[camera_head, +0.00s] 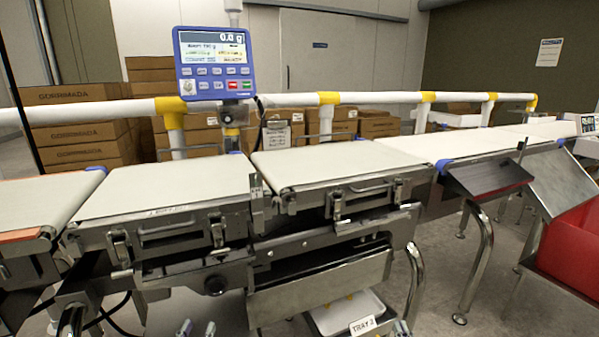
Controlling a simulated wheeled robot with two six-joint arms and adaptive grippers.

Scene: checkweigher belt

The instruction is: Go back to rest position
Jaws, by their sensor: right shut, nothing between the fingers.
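My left gripper (197,329) is at the bottom edge, left of centre. Only its two fingertips show, with a gap between them and nothing visible in it. My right gripper (402,328) is at the bottom edge, right of centre, beside the white tray labelled TRAY 2 (333,318). It is shut and empty, and most of it is cut off by the frame. Both grippers are low in front of the checkweigher, clear of its belts.
The checkweigher's belts (160,190) (335,163) are bare. A blue display (213,62) reads 0.0 g. A white rail with yellow joints (285,100) runs behind. Cardboard boxes (80,133) stand beyond it. A metal chute (562,184) and red bin (575,250) are at right.

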